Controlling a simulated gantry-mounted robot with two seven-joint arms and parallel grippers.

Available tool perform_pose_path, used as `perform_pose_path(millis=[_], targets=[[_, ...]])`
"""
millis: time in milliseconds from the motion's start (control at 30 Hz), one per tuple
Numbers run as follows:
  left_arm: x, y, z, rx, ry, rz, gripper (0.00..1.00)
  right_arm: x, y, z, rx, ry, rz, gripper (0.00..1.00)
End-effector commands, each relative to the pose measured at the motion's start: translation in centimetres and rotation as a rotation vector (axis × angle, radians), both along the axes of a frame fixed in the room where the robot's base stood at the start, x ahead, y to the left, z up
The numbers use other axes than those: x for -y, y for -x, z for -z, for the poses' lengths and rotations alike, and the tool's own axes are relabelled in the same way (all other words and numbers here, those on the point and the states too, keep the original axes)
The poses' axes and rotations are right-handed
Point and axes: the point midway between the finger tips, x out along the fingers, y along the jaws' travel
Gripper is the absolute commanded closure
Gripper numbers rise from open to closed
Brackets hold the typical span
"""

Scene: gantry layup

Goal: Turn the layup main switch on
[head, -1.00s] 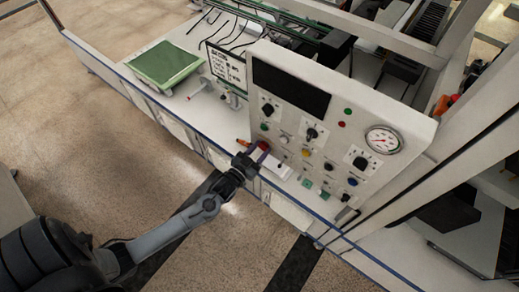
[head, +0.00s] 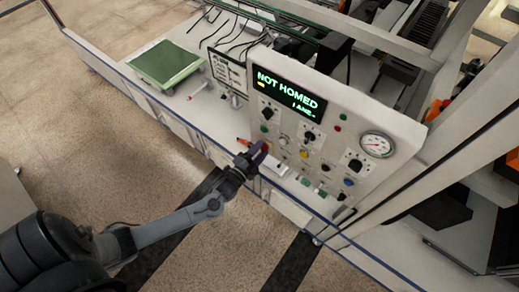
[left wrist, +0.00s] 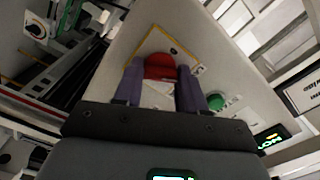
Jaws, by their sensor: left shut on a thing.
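The main switch (left wrist: 160,68) is a red knob on a yellow-edged plate, seen in the left wrist view. My left gripper (left wrist: 160,76) is shut on it, with one purple finger on each side of the red knob. In the head view my left gripper (head: 262,150) is at the lower left of the control panel (head: 330,115), its fingers hiding most of the knob. The panel display (head: 290,92) is lit and reads "NOT HOMED" in green, with a smaller second line below. My right gripper is not in view.
Other knobs and coloured buttons cover the panel, with a round gauge (head: 377,145) at its right. A green-topped tray (head: 166,63) sits on the white bench to the left. A small sign (head: 228,72) stands beside the panel. Metal frame beams rise at the right.

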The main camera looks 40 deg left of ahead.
Motion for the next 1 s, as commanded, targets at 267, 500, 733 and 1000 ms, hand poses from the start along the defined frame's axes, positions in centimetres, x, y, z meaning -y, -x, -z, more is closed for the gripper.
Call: perform_pose_path(millis=[267,500,733,1000], targets=[[0.1,0.0,-0.2,-0.014,-0.242,0.002,0.9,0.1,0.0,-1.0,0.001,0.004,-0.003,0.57],[0.0,-0.1,-0.2,-0.023,-0.395,0.001,0.9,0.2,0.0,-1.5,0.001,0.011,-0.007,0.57],[0.0,0.0,-0.1,-0.029,-0.476,0.0,0.9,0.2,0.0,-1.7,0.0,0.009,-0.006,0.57],[0.1,0.0,0.0,-0.03,-0.502,0.0,0.9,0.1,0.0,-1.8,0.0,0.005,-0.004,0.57]])
